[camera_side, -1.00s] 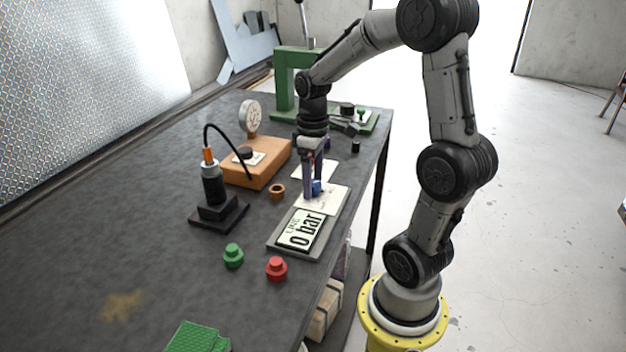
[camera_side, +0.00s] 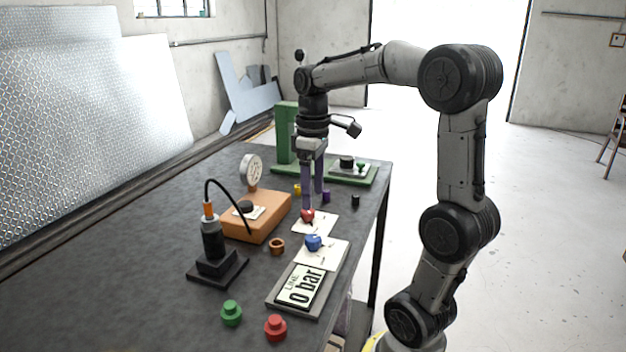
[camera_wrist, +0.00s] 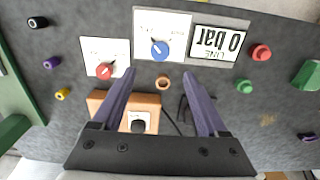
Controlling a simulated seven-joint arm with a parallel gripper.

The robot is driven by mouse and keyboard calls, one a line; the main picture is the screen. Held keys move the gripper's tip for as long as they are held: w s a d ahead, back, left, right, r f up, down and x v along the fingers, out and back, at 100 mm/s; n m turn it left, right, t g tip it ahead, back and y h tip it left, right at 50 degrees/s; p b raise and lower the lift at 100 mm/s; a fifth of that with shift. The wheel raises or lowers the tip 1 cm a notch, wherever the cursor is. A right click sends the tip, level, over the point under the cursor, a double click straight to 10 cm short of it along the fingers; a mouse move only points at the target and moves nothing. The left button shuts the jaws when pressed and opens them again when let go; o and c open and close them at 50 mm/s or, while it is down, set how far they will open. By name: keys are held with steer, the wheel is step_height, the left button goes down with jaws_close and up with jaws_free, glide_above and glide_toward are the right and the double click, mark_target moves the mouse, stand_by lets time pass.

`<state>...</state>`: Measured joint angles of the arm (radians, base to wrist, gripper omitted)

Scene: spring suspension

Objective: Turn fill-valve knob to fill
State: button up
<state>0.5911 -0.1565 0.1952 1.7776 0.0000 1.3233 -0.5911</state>
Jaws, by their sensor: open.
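A blue knob (camera_side: 313,242) sits on a white plate (camera_side: 332,254) and a red knob (camera_side: 308,216) on another white plate (camera_side: 325,224) behind it. Both also show in the wrist view, blue (camera_wrist: 160,49) and red (camera_wrist: 105,70). The plates' print is too small to read, so I cannot tell which is the fill valve. The display (camera_side: 301,289) reads LINE 0 bar. My gripper (camera_wrist: 159,72) is open and empty above the bench, its purple fingers pointing down. In the side view, one fingertip overlaps the red knob's top; contact is unclear.
An orange box (camera_side: 262,216) with a black knob and a gauge (camera_side: 251,169) stands left of the plates. A black stand (camera_side: 215,262) with a cable is nearer. A copper ring (camera_side: 277,246), green button (camera_side: 231,313) and red button (camera_side: 275,328) lie nearby. A green press (camera_side: 286,140) stands behind.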

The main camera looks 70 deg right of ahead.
step_height(320, 180, up, 2)
steer(key=shift+r, duration=0.2)
steer(key=shift+a, duration=0.1)
stand_by(0.3)
steer(key=s+a+r+n+t, duration=0.1)
steer(key=s+a+n+t, duration=0.25)
steer(key=a, duration=0.85)
steer(key=s+a+f+m+t, duration=0.2)
steer(key=s+a+f+m, duration=0.1)
steer(key=f, duration=0.3)
steer(key=shift+s+a+f, duration=0.25)
steer(key=shift+s+a, duration=0.4)
steer(key=shift+s, duration=0.2)
